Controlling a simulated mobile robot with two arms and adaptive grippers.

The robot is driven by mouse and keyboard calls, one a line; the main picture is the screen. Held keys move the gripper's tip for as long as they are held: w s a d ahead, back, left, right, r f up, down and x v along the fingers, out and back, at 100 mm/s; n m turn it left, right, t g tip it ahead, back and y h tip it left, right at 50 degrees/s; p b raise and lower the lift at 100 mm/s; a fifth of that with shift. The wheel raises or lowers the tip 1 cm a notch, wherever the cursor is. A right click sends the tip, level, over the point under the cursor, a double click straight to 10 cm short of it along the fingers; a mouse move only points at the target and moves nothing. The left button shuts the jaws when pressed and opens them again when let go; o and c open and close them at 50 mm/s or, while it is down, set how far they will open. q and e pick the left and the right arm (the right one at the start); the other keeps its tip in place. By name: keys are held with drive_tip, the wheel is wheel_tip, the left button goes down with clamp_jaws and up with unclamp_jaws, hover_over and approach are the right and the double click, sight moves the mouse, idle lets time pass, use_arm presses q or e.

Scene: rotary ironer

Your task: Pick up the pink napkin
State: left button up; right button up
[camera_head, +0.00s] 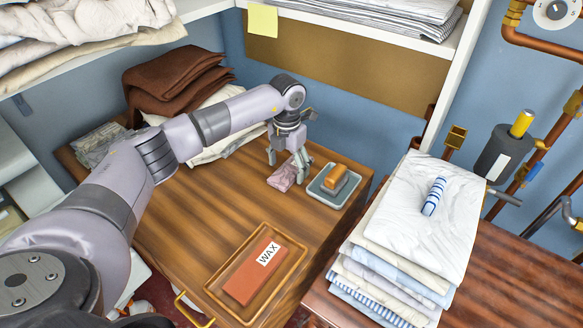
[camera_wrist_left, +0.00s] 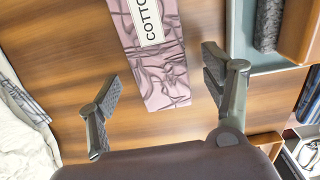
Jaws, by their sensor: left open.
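The pink napkin (camera_head: 283,178) lies on the wooden cabinet top, next to the small grey tray. In the left wrist view the pink napkin (camera_wrist_left: 160,70) is a folded strip with dark creases and a white label reading "COTTO", the rest cut off by the frame edge. My left gripper (camera_head: 289,170) points down at the napkin. In the left wrist view its two fingers (camera_wrist_left: 158,98) are spread apart, one on each side of the napkin's near end, with nothing between the pads touching them. My right gripper is not in view.
The grey tray (camera_head: 350,200) with a tan block (camera_head: 335,176) sits close right of the gripper. A wooden tray (camera_head: 297,262) holds a red wax block (camera_head: 250,279). Folded linens (camera_head: 400,262) stack at right; brown cloths (camera_head: 175,80) lie behind my arm.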

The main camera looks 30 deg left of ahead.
use_arm(q)
drive_tip(key=shift+f, duration=0.45)
drive_tip(key=shift+c, duration=0.2)
drive_tip(key=c, duration=1.1)
